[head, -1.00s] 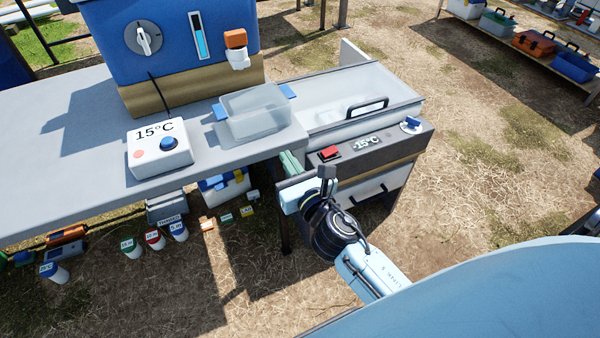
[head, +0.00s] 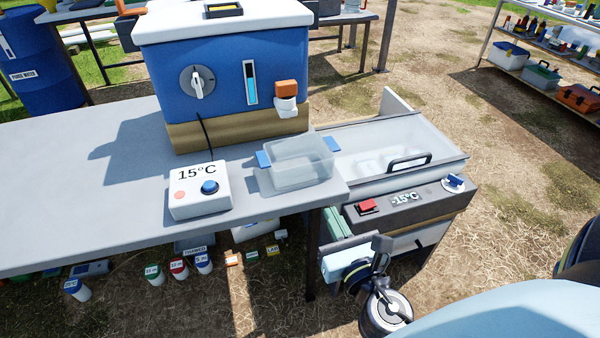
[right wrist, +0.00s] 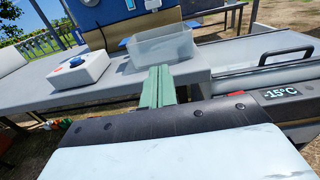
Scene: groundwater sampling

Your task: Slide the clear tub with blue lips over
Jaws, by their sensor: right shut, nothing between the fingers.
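The clear tub (head: 298,172) with a blue lip on its left and right sides stands upright on the grey table (head: 110,200), near the table's right end. It looks empty. It also shows in the right wrist view (right wrist: 163,46), beyond my fingers. My right gripper (head: 331,218), with green fingers, is below and to the right of the tub, by the table's end. In the right wrist view its fingers (right wrist: 157,84) are together with nothing between them, pointing toward the tub and apart from it. My left gripper is not in view.
A white 15°C box (head: 199,195) sits left of the tub. A blue cooler (head: 225,90) with a tap stands behind. Right of the tub is a freezer with a clear lid (head: 385,150), a black handle and a -15°C panel (head: 404,198).

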